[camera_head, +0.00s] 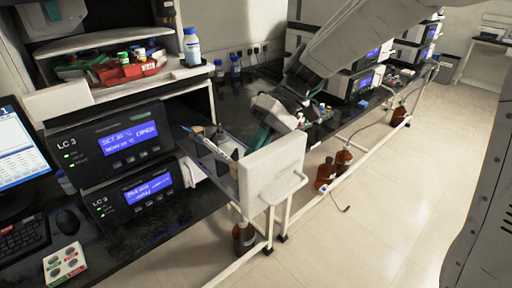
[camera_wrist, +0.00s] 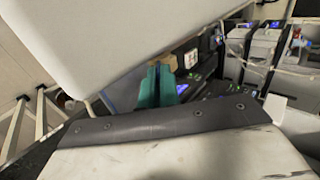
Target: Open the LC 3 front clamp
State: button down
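The LC 3 stack stands at the left of the head view, with an upper black module (camera_head: 108,142) and a lower black module (camera_head: 130,196), both with lit blue screens. A white-fronted drawer (camera_head: 272,172) stands out to its right, holding tools and bottles. I cannot make out the front clamp. My gripper (camera_head: 257,138) is just behind the drawer front, partly hidden by it. Its teal fingers (camera_wrist: 158,88) appear close together in the wrist view, near a small tan block (camera_wrist: 162,63). I cannot tell whether they touch it or are shut.
A monitor (camera_head: 20,150) and a mouse (camera_head: 67,221) are at the left. Brown bottles (camera_head: 325,173) stand below the bench. The floor (camera_head: 410,190) at the right is clear.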

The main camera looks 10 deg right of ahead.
aim_at(235, 170)
jog(key=shift+a+r, duration=0.1)
jog(key=t+h, duration=0.1)
jog(key=s+a+r+t+h, duration=0.1)
jog(key=h, duration=0.1)
jog(key=shift+a+r, duration=0.1)
jog(key=shift+a, duration=0.15)
jog(key=t+h, duration=0.1)
jog(key=s+a+t+h, duration=0.1)
jog(key=a+h, duration=0.1)
jog(key=h, duration=0.1)
jog(key=shift+s+r+t, duration=0.2)
jog(key=shift+r+t, duration=0.05)
jog(key=shift+t, duration=0.15)
jog(key=t+h, duration=0.1)
jog(key=a+h, duration=0.1)
jog(key=s+a+t+h, duration=0.1)
jog(key=shift+s+f+t+h, duration=0.1)
jog(key=shift+f+t+h, duration=0.2)
jog(key=shift+h, duration=0.1)
jog(key=t+h, duration=0.1)
jog(key=s+a+f+t+h, duration=0.1)
jog(key=h, duration=0.1)
jog(key=shift+a+f+t+h, duration=0.2)
jog(key=shift+t+h, duration=0.1)
jog(key=shift+h, duration=0.2)
jog(key=shift+s, duration=0.1)
jog(key=c, duration=1.6)
grip_release()
